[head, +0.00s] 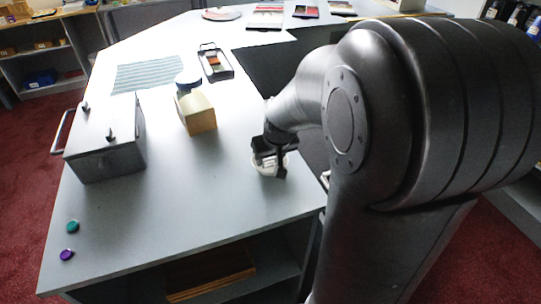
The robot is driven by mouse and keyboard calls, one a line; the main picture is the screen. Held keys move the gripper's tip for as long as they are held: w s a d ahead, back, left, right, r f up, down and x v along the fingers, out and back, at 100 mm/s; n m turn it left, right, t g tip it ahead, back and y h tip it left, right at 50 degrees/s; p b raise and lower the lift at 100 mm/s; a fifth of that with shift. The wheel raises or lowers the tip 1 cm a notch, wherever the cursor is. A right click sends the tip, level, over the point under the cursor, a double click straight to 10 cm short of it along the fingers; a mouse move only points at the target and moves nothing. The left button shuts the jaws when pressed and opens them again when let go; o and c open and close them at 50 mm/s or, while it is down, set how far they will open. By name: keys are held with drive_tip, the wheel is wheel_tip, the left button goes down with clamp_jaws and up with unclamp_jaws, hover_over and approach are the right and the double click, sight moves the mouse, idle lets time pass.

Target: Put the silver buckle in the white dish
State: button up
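The white dish (257,168) stands on the grey counter near its right edge. Only part of its rim and side shows, because my gripper is in front of it. My gripper (273,170) is directly over or in the dish, pointing down. Its fingers are small and dark here, and I cannot tell whether they are apart or what is between them. I do not see the silver buckle; it may be hidden by my gripper or the dish wall.
A grey metal box (104,150) with dark knobs stands on the left. A wooden block (197,114), a blue-and-white round thing (187,80), a dark tray (215,63) and striped cloth (149,76) lie behind. Teal (73,226) and purple (67,254) discs lie front left. The counter's front middle is clear.

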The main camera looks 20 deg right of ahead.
drive_tip(key=shift+s+r, duration=0.15)
drive_tip(key=shift+r, duration=0.45)
drive_tip(key=v, duration=1.1)
drive_tip(key=shift+t, duration=0.6)
drive_tip(key=s+a, duration=0.2)
drive_tip(key=s, duration=0.3)
drive_tip(key=s+a, duration=0.2)
drive_tip(key=s, duration=0.3)
drive_tip(key=s+a, duration=0.2)
drive_tip(key=s, duration=0.3)
drive_tip(key=shift+s+a+r, duration=0.25)
drive_tip(key=shift+r, duration=0.15)
